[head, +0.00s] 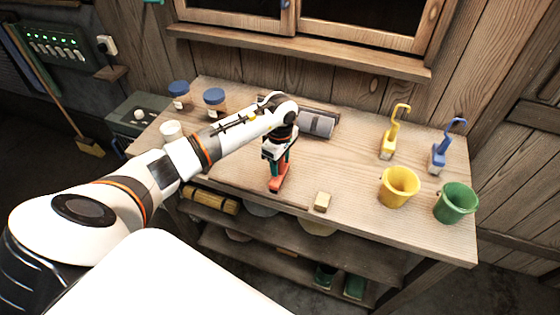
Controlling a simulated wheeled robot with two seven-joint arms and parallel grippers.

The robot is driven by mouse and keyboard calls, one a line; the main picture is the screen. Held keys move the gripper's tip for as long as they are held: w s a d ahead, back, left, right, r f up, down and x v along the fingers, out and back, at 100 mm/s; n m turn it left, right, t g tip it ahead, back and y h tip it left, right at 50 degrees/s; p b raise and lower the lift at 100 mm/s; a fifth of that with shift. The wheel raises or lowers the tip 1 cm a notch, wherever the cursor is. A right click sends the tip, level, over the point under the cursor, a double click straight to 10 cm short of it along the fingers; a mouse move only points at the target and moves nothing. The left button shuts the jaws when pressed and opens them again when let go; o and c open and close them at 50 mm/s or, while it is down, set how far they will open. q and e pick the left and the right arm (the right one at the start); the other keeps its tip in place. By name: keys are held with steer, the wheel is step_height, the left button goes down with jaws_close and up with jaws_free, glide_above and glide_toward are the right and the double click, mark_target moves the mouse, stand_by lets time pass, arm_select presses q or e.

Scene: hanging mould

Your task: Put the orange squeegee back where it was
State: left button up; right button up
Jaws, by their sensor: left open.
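An orange-red tool (278,184), which looks like the orange squeegee, is at the middle of the wooden workbench, near its front edge. My left gripper (276,158) reaches down over its far end from the left. Its jaws are open, and I cannot tell whether they touch the tool. The gripper and wrist hide the tool's far part. My right gripper is not in this view.
The workbench (340,165) holds a grey roller-like item (317,124), a small beige block (322,201), a yellow hooked tool (394,132), a blue hooked tool (446,146), a yellow pot (399,187) and a green pot (456,203). Blue-lidded jars (214,101) stand at the back left.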

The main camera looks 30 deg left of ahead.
arm_select(q)
steer(key=shift+r, duration=0.15)
step_height(320, 180, up, 11)
steer(key=b, duration=0.4)
steer(key=shift+r, duration=0.45)
